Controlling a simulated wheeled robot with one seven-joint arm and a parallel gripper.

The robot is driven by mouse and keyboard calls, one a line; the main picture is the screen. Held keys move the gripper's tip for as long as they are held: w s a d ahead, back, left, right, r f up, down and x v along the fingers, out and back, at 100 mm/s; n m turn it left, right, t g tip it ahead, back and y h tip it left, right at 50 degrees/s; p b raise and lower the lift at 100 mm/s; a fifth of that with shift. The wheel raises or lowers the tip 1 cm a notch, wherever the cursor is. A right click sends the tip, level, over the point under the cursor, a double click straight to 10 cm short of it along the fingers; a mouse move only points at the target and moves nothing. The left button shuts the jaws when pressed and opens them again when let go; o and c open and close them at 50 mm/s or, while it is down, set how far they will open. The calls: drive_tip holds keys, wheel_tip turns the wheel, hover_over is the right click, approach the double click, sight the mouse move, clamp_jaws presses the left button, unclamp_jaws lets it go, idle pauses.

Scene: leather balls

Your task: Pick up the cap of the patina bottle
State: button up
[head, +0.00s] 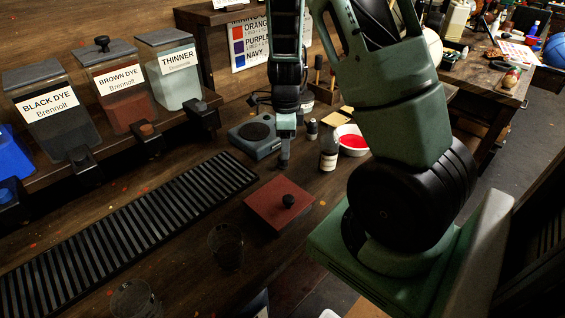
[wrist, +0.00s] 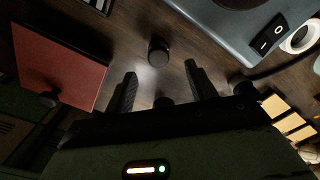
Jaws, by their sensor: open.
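A small round black piece, like a cap (wrist: 158,50), shows on the dark tabletop in the wrist view, ahead of my fingertips and roughly centred between them. It touches neither finger. In the head view I cannot tell it apart from my fingers. My gripper (head: 284,158) points down over the bench, open and empty; its fingers (wrist: 158,82) stand apart in the wrist view. A dark bottle with a white label (head: 329,155) stands to its right; the label is too small to read. Another dark round top (wrist: 165,102) shows low between the fingers, partly hidden by the gripper.
A grey hot plate (head: 255,136) lies behind and left of my gripper. A small dark bottle (head: 312,130) and a white bowl of red (head: 352,141) stand to the right. Clear glasses (head: 226,246) stand nearer.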

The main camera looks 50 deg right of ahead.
sight(283, 161)
drive_tip(key=shift+w+a+f, duration=0.1)
drive_tip(key=shift+a+f, duration=0.05)
drive_tip(key=shift+f, duration=1.3)
drive_tip(key=shift+w+a+f, duration=0.1)
drive_tip(key=shift+f, duration=1.3)
drive_tip(key=c, duration=1.1)
